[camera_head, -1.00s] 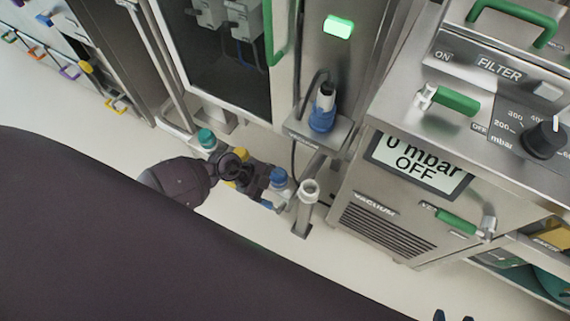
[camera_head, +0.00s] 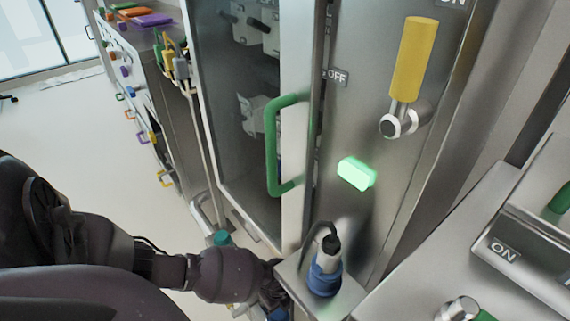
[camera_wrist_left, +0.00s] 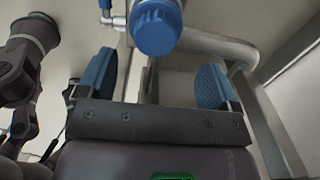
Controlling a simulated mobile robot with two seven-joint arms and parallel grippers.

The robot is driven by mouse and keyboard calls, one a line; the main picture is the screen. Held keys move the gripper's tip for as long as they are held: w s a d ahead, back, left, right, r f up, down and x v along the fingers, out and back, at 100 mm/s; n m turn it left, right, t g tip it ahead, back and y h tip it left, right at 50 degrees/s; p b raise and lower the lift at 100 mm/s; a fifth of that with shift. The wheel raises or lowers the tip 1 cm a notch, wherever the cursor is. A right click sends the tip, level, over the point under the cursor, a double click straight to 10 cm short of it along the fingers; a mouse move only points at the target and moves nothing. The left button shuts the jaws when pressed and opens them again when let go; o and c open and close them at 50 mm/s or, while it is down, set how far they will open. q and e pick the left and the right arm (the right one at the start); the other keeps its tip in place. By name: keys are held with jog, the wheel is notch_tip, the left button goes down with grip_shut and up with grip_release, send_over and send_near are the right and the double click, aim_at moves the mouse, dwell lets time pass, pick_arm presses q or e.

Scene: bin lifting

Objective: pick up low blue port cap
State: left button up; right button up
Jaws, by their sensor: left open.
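The blue port cap (camera_wrist_left: 157,28) shows at the top centre of the left wrist view, round and ribbed, on a metal pipe. My left gripper (camera_wrist_left: 157,82) is open, its two blue-padded fingers standing wide apart. The cap lies beyond the fingertips, roughly in line with the gap, and nothing is held between them. In the head view my left arm reaches in from the left to the foot of the cabinet. Its gripper there is mostly hidden behind the wrist and a metal ledge. My right gripper is not seen.
A blue plug (camera_head: 325,275) with a black cable stands in the metal ledge (camera_head: 300,282) beside my left wrist. A teal cap (camera_head: 221,238) is just behind the arm. The glass cabinet has a green handle (camera_head: 272,150). Metal pipework (camera_wrist_left: 215,46) runs close to the fingers.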

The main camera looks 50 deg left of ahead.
aim_at(278, 312)
pick_arm(q)
jog(key=shift+s+f+b, duration=0.2)
jog(key=shift+f, duration=0.35)
jog(key=shift+s+f+b, duration=0.15)
jog(key=shift+f, duration=0.4)
jog(key=f+b, duration=0.2)
jog(key=f, duration=0.2)
jog(key=shift+s, duration=0.2)
jog(key=shift+w+f+b, duration=0.15)
jog(key=shift+f+b, duration=0.15)
jog(key=shift+b, duration=0.15)
jog(key=shift+w, duration=0.1)
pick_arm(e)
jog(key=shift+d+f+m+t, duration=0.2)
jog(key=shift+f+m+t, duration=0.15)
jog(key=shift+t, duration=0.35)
pick_arm(q)
jog(key=shift+r, duration=0.1)
jog(key=c, duration=1.2)
